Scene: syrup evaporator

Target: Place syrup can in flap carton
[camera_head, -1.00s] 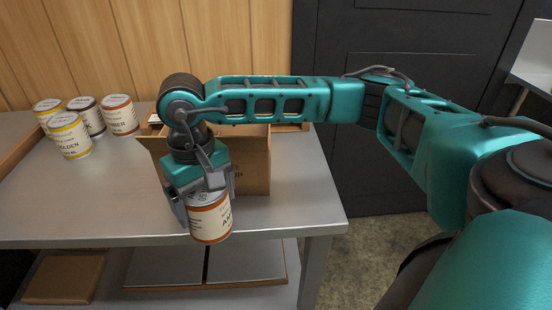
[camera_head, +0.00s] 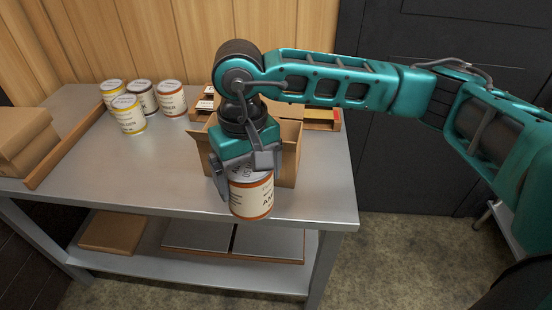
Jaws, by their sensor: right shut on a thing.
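My right gripper (camera_head: 240,180) points down and is shut on a syrup can (camera_head: 252,198) with a cream label and orange-brown bands. The can is upright at the front of the metal table, in front of the carton; I cannot tell whether its base touches the table. The open flap carton (camera_head: 289,160) stands behind the can and gripper. Its right wall and flaps show, while much of its inside is hidden by my gripper and arm. My left gripper is not in view.
Several other cans stand at the back left, among them a yellow-banded can (camera_head: 128,115) and an orange-banded can (camera_head: 172,99). The metal table (camera_head: 130,180) is clear at front left. A lower shelf holds flat panels.

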